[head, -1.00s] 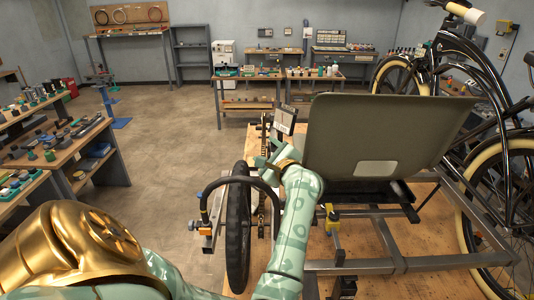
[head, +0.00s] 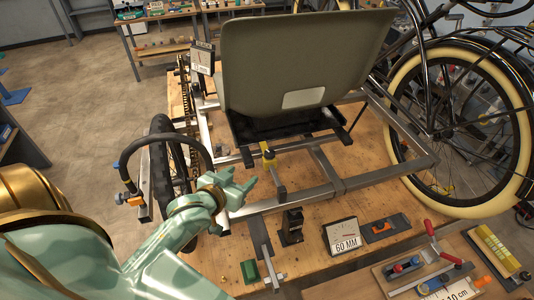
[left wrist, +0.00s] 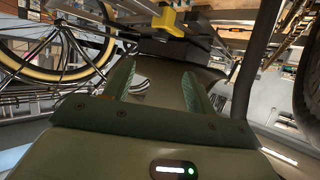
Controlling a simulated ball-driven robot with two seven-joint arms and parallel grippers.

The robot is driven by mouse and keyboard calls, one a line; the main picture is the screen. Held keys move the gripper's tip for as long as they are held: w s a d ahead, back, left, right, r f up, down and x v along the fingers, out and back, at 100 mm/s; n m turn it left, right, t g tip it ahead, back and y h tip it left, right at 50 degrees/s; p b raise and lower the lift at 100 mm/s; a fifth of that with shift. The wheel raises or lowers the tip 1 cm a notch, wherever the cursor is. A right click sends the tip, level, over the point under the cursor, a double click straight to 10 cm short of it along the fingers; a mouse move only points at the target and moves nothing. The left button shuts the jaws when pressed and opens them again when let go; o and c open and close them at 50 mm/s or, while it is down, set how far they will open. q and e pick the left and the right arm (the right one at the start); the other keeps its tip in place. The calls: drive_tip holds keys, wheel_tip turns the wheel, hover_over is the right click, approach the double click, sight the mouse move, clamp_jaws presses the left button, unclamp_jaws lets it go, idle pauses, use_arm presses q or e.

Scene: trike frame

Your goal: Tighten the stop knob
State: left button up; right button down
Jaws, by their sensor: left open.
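My right gripper is not in view.
The seat (head: 300,60) rises behind the yellow piece. A black wheel (head: 165,165) and a curved black tube stand left of my gripper. A 60 MM gauge card (head: 343,236), a black block (head: 292,227) and a green block (head: 250,271) are on the wooden bench.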

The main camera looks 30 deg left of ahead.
sight(268, 155)
use_arm(q)
drive_tip(key=x, duration=1.6)
drive_tip(key=shift+b, duration=0.4)
drive_tip(key=shift+r, duration=0.1)
